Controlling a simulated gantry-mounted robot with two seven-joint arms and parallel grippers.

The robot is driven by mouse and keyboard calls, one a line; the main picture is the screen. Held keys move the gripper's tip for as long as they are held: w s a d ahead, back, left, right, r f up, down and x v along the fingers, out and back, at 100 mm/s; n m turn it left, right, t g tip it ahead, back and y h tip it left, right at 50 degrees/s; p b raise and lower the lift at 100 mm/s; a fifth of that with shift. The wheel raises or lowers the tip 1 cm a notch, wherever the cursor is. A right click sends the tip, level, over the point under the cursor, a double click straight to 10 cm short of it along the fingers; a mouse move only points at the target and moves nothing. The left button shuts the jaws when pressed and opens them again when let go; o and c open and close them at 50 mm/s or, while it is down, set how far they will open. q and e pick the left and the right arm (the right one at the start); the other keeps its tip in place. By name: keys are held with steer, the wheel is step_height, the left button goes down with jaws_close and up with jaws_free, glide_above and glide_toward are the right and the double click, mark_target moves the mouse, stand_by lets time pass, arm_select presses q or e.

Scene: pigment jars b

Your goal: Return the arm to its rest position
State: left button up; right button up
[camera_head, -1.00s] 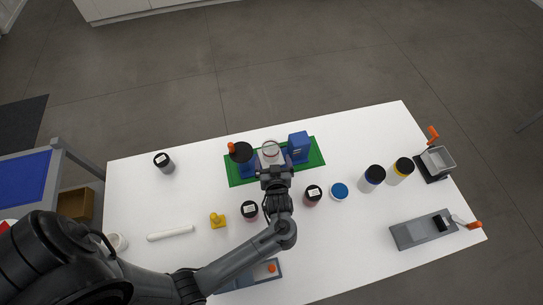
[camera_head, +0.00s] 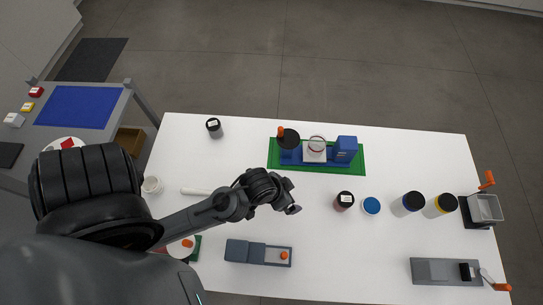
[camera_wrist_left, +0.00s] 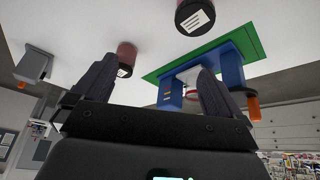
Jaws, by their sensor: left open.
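My left gripper (camera_head: 292,207) is above the white table, in front of the green mat (camera_head: 357,168) and apart from it. In the left wrist view its two fingers (camera_wrist_left: 155,85) are spread with nothing held between them. On the mat is a blue device with a tall blue block (camera_head: 346,148) and a black round top with an orange knob (camera_head: 288,138). A pale container with a red ring (camera_head: 317,143) sits in the device. My left forearm reaches in from the lower left and hides part of the table.
A black-lidded jar (camera_head: 344,200) and a blue-lidded one (camera_head: 371,205) stand right of the gripper. A grey box (camera_head: 258,252) lies in front. A white rod (camera_head: 196,190) lies near my forearm.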

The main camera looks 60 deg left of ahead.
arm_select(q)
steer(key=shift+m+g, duration=0.8)
steer(key=shift+m, duration=0.1)
steer(key=s, duration=0.1)
steer(key=s+r, duration=0.1)
steer(key=s, duration=0.1)
steer(key=s+r, duration=0.1)
steer(key=s, duration=0.1)
steer(key=shift+a+r, duration=0.1)
steer(key=shift+a, duration=0.05)
arm_select(e)
steer(key=shift+d, duration=0.15)
